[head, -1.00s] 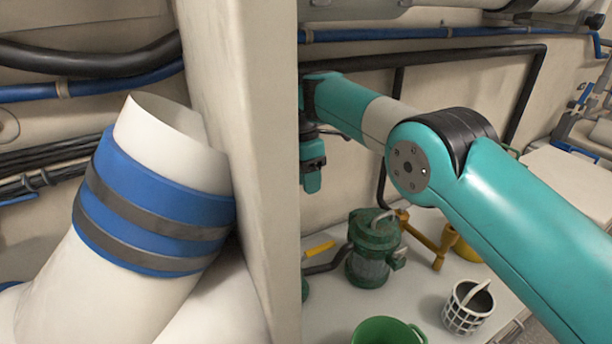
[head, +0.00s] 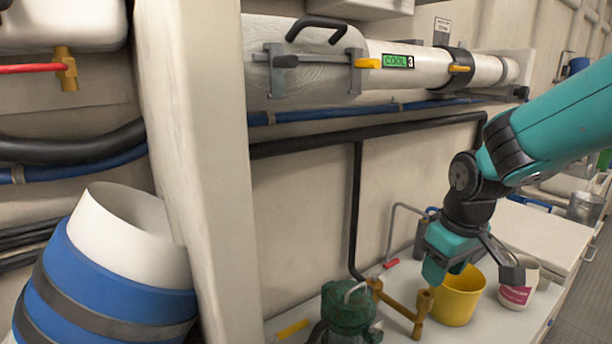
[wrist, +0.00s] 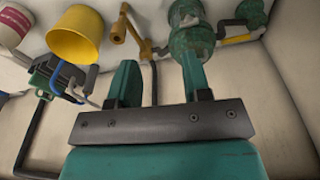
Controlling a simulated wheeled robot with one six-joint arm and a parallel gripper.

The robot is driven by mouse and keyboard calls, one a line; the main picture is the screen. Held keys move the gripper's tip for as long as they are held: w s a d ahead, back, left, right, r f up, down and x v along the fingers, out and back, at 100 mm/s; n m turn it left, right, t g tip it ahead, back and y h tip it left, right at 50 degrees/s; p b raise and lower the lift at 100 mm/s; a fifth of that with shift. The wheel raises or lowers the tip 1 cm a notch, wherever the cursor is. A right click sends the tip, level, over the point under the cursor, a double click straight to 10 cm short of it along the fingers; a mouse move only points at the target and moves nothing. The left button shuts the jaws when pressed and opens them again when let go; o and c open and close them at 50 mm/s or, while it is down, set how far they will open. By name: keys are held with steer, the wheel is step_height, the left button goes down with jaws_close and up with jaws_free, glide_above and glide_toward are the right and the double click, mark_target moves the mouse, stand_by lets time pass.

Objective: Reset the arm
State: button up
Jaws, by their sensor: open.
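My gripper (head: 447,258) hangs from my teal arm at the right of the head view. It is above the bench, close to a yellow bucket (head: 458,296) and a brass pipe fitting (head: 421,312). In the wrist view its two teal fingers (wrist: 160,84) stand apart with nothing held between them. The wrist view also shows the yellow bucket (wrist: 75,34) at upper left and the green pump (wrist: 190,40) beyond the right finger. How far the fingertips are above the bench is hard to tell.
A green pump (head: 348,308) stands on the white bench left of the gripper. A white tub with a pink label (head: 517,293) is right of the bucket. A beige post (head: 197,150) and blue-banded duct (head: 105,262) fill the left. A white tube (head: 420,62) runs along the wall.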

steer(key=s+d+f+m+t, duration=0.15)
steer(key=s+d+m, duration=0.4)
steer(key=s, duration=0.55)
steer(key=s+a+r+n+g+y, duration=0.1)
steer(key=s+a+r+n, duration=0.2)
steer(key=a, duration=0.4)
steer(key=s+a+r+n+g+y, duration=0.2)
steer(key=s+a+r+n, duration=0.2)
steer(key=s+a, duration=0.3)
steer(key=shift+s+r+y, duration=0.3)
steer(key=shift+s+r, duration=0.1)
steer(key=shift+s, duration=0.1)
steer(key=shift+s+d, duration=0.1)
steer(key=shift+d, duration=0.05)
